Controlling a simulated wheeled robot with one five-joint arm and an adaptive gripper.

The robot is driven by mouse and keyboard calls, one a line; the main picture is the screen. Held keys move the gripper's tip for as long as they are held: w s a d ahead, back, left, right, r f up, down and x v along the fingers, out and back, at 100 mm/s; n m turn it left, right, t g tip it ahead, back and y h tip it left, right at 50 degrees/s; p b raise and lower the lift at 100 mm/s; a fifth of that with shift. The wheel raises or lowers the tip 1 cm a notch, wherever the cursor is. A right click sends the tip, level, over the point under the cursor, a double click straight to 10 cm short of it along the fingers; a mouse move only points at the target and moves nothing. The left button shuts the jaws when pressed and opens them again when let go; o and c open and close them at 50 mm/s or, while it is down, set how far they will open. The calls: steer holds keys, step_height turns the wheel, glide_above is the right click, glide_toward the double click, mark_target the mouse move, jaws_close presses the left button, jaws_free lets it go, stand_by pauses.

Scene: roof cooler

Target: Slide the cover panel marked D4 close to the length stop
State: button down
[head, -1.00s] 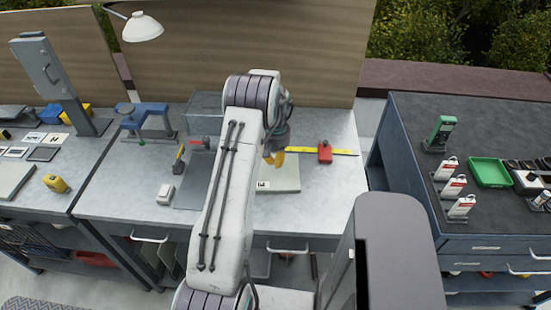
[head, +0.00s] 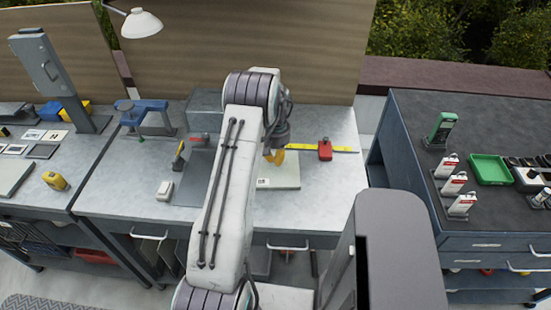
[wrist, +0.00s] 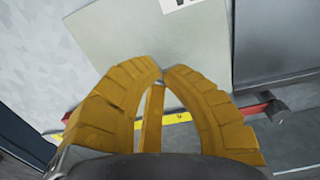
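A pale grey-green flat panel (head: 283,170) with a white label lies on the metal bench, partly behind my arm. It fills the upper middle of the wrist view (wrist: 150,45); its label is cut off there, and I cannot read D4 in either view. My gripper (head: 274,157) has yellow fingers over the panel's far part. In the wrist view the fingertips (wrist: 163,74) are nearly together with nothing seen between them. I cannot tell whether they touch the panel. A red stop block (head: 325,151) sits on a yellow rule (head: 342,149), to the panel's far right.
A dark grey sheet (head: 190,188) lies left of the panel, partly hidden by my arm. The bench to the panel's right is clear. A drawer cabinet (head: 465,150) stands right.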

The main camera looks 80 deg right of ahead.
mark_target(295, 169)
steer(key=shift+f+b, duration=1.4)
steer(key=shift+f, duration=0.35)
steer(key=shift+s, duration=0.1)
stand_by(0.3)
steer(key=shift+s+d+f+b, duration=0.1)
steer(key=shift+s+b, duration=0.05)
steer(key=shift+s, duration=1.35)
steer(key=shift+s+d+f+b, duration=0.1)
steer(key=shift+s+b, duration=0.05)
steer(key=shift+s, duration=1.35)
steer(key=shift+s, duration=0.2)
steer(key=shift+d+r, duration=0.1)
steer(key=shift+r, duration=0.2)
steer(key=shift+d+r, duration=0.1)
steer(key=shift+r, duration=0.3)
steer(key=shift+r+p, duration=1.85)
steer(key=shift+r, duration=1.2)
